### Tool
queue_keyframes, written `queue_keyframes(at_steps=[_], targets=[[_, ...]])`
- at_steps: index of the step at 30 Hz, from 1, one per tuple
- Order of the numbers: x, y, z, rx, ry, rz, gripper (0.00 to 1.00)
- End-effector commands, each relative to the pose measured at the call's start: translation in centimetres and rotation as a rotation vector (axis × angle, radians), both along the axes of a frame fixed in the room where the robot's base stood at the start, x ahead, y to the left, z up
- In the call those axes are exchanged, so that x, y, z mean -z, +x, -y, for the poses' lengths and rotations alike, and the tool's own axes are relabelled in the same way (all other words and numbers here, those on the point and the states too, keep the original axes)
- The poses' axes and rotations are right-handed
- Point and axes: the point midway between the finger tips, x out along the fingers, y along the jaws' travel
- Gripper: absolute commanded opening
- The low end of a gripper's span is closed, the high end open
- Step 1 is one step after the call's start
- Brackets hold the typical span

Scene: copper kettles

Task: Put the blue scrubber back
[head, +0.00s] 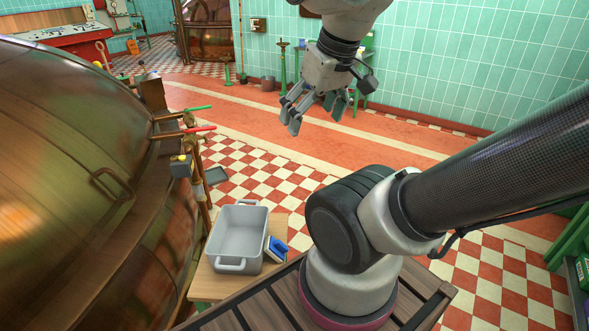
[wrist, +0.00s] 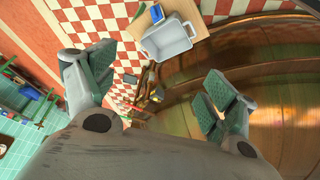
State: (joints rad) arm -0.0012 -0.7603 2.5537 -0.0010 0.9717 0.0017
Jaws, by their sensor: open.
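The blue scrubber (head: 277,248) lies on a small wooden table (head: 208,287), just right of a grey tub (head: 218,266). It has a blue top and a pale lower part. In the wrist view the scrubber (wrist: 157,13) is small, near the top edge, beside the tub (wrist: 168,40). My gripper (head: 314,108) hangs in the air, high above the floor and well apart from the scrubber. Its fingers are spread, with nothing between them; the wrist view also shows the open gripper (wrist: 155,88).
A large copper kettle (head: 75,150) fills the left, with red and green handled valves (head: 190,131) on its side. My slatted deck is beside the small table. The chequered floor (head: 255,175) is open in the middle. Green shelving (head: 572,240) stands at the right edge.

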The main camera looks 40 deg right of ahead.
Motion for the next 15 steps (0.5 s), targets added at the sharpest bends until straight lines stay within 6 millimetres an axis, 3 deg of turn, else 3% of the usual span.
queue_keyframes(at_steps=[5,15], targets=[[1.1,0.2,0.6,0.029,0.002,-0.054,0.86],[10.0,1.7,4.0,0.124,0.000,-0.479,0.86]])
